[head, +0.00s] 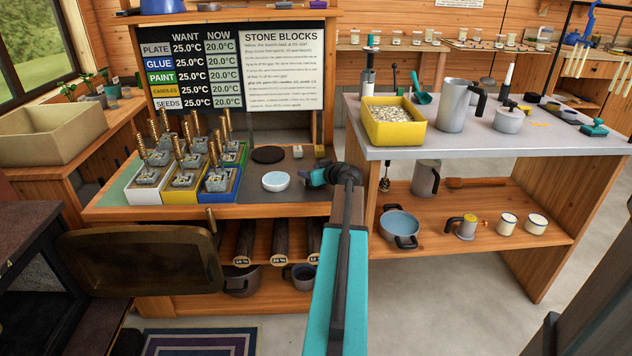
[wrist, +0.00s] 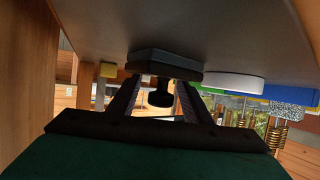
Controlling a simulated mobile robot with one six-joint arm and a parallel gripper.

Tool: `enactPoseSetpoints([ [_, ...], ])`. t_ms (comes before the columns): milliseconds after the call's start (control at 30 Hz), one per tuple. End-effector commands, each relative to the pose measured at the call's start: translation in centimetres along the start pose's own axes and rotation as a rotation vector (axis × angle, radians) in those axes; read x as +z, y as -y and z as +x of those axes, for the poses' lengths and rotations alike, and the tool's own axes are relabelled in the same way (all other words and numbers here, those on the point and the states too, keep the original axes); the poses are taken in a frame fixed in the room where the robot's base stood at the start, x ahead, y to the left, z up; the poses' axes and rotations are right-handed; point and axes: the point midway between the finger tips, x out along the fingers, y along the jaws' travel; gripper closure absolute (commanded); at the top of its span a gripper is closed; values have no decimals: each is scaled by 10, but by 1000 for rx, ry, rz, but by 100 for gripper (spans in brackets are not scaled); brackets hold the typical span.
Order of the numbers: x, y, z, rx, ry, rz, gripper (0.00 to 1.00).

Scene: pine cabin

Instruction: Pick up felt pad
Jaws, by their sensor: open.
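A dark block-shaped pad with a black knob, which I take to be the felt pad (wrist: 165,66), sits against the grey bench top in the wrist view, where the bench appears upside down. My gripper (wrist: 158,88) is open, with one finger on either side of the knob. I cannot tell whether the fingers touch it. In the head view my gripper (head: 308,176) is low over the bench, just right of a pale blue dish (head: 276,182). The pad cannot be made out clearly there, being small and close to my gripper.
A black round disc (head: 268,154) lies behind the dish. Small blocks (head: 298,152) stand at the back of the bench. White, yellow and blue trays (head: 205,192) with brass-stemmed stone blocks are to the left. A grey-topped table (head: 470,140) stands right of my arm.

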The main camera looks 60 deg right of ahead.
Motion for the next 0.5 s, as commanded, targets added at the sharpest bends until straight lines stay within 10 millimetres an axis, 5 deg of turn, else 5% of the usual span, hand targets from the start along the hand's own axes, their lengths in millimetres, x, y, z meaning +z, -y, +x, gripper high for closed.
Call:
enactPoseSetpoints([
  [333,0,0,0,0,0,0,55],
  [500,0,0,0,1,0,0,84],
])
